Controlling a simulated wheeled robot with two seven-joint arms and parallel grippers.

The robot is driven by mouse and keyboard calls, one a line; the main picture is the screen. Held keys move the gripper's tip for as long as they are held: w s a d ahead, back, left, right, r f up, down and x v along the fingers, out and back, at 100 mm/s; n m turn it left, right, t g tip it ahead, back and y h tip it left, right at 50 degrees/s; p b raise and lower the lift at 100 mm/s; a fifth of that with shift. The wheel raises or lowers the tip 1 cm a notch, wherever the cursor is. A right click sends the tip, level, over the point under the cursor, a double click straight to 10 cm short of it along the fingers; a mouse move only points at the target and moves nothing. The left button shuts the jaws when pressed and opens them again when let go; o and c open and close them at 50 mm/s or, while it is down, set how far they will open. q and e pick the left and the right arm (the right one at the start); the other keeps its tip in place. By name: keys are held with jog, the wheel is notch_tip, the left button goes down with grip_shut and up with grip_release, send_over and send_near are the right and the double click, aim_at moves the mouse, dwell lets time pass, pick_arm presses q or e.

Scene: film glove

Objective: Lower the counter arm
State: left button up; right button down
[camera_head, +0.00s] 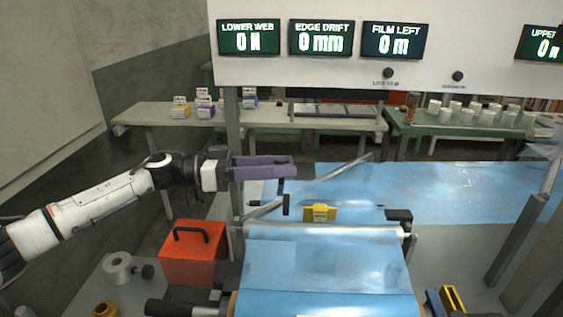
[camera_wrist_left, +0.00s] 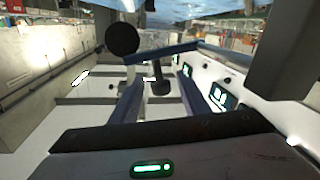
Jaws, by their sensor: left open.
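A thin dark arm with a black grip (camera_head: 285,204), which looks like the counter arm, hangs just below my left gripper's fingertips, above the blue film roll. My left gripper (camera_head: 292,169) has purple fingers and is reaching in from the left, roughly level. In the left wrist view, a black knob on a short stem (camera_wrist_left: 160,87) shows between the two open fingers (camera_wrist_left: 163,100), with a bar across above it and a black disc (camera_wrist_left: 122,39) at the upper left. I cannot tell whether a finger touches the knob. My right gripper is out of view.
An orange-red box with a black handle (camera_head: 193,252) stands below my left arm. A yellow block (camera_head: 320,213) sits behind the film roll (camera_head: 325,260). A grey post (camera_head: 234,150) rises close beside my gripper. A display panel (camera_head: 400,75) hangs above.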

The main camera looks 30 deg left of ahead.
pick_arm(q)
jog(key=shift+w+d, duration=0.2)
jog(key=shift+d, duration=0.1)
grip_shut()
jog(key=shift+s+d+f+m+b, duration=0.15)
jog(key=shift+s+f+m+b, duration=0.2)
jog(key=shift+f+m, duration=0.3)
jog(key=shift+s+d+f+m, duration=0.15)
jog(key=shift+s+m, duration=0.15)
jog(key=shift+m, duration=0.55)
grip_release()
